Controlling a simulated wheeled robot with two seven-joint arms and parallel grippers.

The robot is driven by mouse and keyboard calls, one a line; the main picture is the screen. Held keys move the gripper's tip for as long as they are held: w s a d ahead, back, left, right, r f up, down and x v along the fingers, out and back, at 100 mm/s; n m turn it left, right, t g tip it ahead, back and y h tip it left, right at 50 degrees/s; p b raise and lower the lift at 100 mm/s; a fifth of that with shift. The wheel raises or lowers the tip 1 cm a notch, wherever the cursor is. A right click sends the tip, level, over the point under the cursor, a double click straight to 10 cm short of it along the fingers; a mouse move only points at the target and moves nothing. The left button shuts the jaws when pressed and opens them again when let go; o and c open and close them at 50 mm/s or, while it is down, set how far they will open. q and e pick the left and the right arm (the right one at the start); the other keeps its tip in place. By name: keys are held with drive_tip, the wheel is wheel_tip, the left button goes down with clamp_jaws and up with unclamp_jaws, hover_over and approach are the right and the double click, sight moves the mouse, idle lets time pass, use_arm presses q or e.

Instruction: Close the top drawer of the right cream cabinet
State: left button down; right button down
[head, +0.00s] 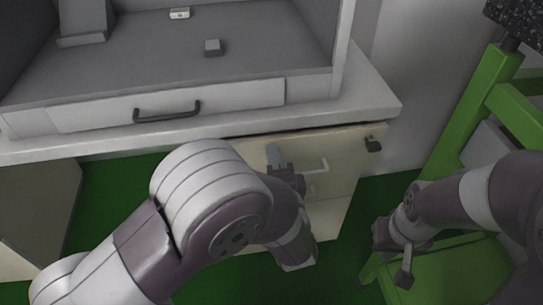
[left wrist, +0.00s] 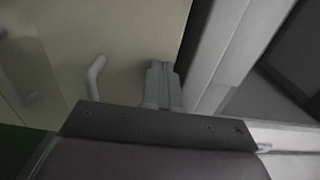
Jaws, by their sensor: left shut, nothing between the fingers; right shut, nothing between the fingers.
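The right cream cabinet (head: 340,150) stands under the white counter edge, with a pale bar handle (head: 318,166) on its upper front. That handle also shows in the left wrist view (left wrist: 95,76). My left gripper (head: 274,156) is shut and empty, at the upper part of the cream front, left of the handle. In the left wrist view its closed fingers (left wrist: 162,84) are between the handle and the counter edge; I cannot tell whether they touch the front. My left arm hides much of the cabinet. I cannot clearly tell how far the top drawer is out. My right gripper (head: 404,278) is shut and empty, away from the cabinet.
The white counter (head: 375,98) overhangs the cream front. Above it is a drawer with a dark handle (head: 167,112). A small dark fitting (head: 374,145) sits at the cabinet's right corner. A green stool (head: 465,120) stands at the right, near my right arm. Green floor shows below.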

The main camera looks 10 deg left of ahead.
sight(271, 144)
use_arm(q)
drive_tip(key=shift+w, duration=0.3)
use_arm(e)
drive_tip(key=shift+w+a+f, duration=0.1)
drive_tip(key=shift+w+a, duration=0.05)
drive_tip(key=shift+w, duration=0.25)
